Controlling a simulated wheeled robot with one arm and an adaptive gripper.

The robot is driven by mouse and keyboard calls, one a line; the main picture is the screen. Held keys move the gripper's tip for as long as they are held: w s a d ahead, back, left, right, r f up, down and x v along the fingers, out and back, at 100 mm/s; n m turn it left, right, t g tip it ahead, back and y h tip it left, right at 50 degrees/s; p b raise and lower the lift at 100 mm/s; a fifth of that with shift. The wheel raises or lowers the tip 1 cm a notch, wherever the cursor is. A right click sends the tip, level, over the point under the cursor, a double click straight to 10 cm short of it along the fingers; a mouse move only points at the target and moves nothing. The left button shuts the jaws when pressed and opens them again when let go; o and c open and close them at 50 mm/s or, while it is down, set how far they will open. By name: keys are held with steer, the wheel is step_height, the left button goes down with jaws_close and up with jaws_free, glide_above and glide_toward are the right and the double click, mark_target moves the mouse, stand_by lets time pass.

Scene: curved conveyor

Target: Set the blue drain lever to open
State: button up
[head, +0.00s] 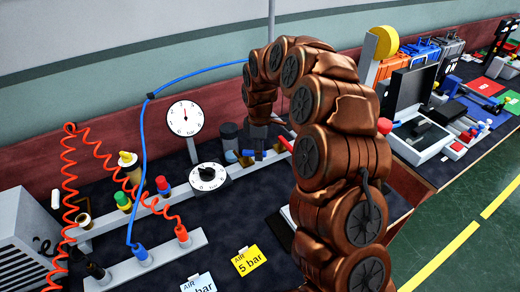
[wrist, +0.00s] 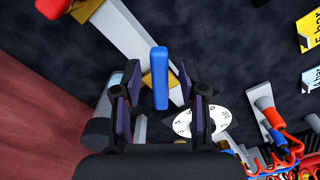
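The blue drain lever (wrist: 160,78) is a short upright bar in the middle of the wrist view, with a brass valve part (wrist: 147,80) just behind it. My gripper (wrist: 162,88) is open. One dark finger is left of the lever and one is right, with a visible gap on each side. I cannot tell how deep the lever sits between them.
A white dial (wrist: 202,121) is close to the right finger. A grey cylinder (wrist: 94,140) is near the left finger. A round gauge (head: 185,117), a rail with blue and red hose fittings (head: 143,257) and coiled orange hoses stand to the left. Crowded trays (head: 422,135) are at right.

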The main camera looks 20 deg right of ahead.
step_height(320, 180, up, 12)
stand_by(0.8)
steer(key=shift+s, duration=0.1)
steer(key=s+a+r+m, duration=0.2)
steer(key=s+m, duration=0.1)
steer(key=s, duration=0.7)
steer(key=s+a+r+m, duration=0.1)
steer(key=s+r+m, duration=0.15)
steer(key=s, duration=0.75)
steer(key=s+f+m+g, duration=0.1)
steer(key=s+m, duration=0.3)
steer(key=s, duration=0.6)
steer(key=s+d+f+m, duration=0.1)
steer(key=s+f+m, duration=0.3)
steer(key=s, duration=0.7)
steer(key=shift+s+d+g, duration=0.3)
steer(key=shift+g, duration=0.1)
